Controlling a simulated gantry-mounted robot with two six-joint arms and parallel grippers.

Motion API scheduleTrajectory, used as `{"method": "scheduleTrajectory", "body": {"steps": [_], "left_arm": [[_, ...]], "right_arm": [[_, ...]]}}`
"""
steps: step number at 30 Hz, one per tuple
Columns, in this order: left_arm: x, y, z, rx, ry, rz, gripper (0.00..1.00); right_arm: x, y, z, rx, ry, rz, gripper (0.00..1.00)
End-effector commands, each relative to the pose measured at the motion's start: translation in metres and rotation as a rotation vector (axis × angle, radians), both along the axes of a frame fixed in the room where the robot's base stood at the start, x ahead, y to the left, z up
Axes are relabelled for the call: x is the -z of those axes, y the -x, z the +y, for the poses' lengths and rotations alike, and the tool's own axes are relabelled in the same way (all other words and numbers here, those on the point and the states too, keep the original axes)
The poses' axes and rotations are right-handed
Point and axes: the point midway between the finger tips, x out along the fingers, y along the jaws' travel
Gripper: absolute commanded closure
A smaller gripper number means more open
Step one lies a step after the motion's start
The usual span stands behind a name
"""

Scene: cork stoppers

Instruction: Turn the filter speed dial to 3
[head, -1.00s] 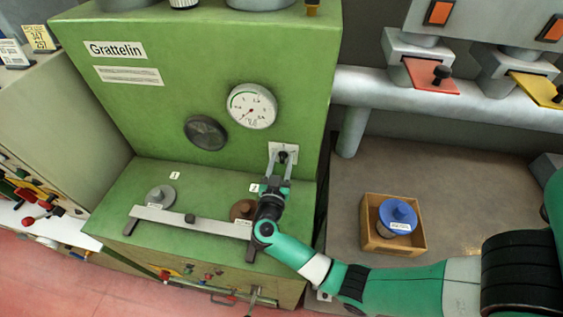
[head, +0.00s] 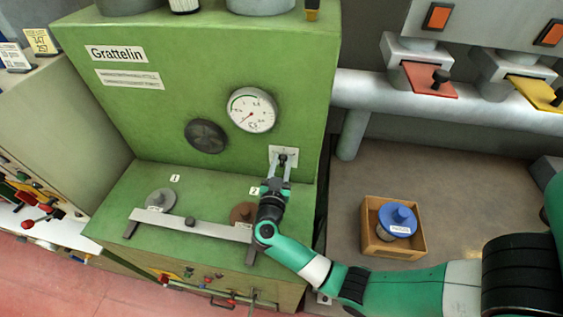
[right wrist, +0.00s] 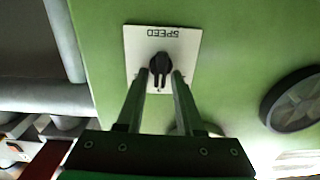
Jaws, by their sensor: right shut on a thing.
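The filter speed dial is a small black knob (right wrist: 160,67) on a white plate (right wrist: 186,42) marked SPEED, which appears upside down in the right wrist view. The plate (head: 275,152) is on the front of the green Grattelin machine (head: 150,110). My right gripper (head: 282,160) reaches up to the dial in the head view. In the right wrist view its fingers (right wrist: 160,78) stand on either side of the knob and are shut on it. The plate's numbers are too small or covered to read, so I cannot tell the setting. My left gripper is not in view.
A round gauge (head: 251,109) and a dark disc (head: 206,136) sit left of the dial. A grey bar (head: 195,226) crosses the machine's lower ledge. A wooden box (head: 378,244) with a blue-topped item (head: 398,217) stands to the right.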

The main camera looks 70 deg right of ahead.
Motion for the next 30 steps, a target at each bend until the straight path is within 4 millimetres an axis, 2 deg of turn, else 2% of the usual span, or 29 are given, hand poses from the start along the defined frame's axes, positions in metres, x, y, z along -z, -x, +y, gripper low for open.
{"method": "scheduleTrajectory", "body": {"steps": [8, 15, 30], "left_arm": [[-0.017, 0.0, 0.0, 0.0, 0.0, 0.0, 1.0], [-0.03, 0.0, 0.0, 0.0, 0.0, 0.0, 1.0], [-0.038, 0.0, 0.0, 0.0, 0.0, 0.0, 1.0]], "right_arm": [[-0.003, 0.002, 0.0, 0.0, -0.037, -0.144, 1.0], [-0.002, 0.004, -0.001, 0.0, -0.087, -0.351, 1.0], [0.003, 0.007, -0.002, 0.0, -0.195, -0.786, 1.0]]}}
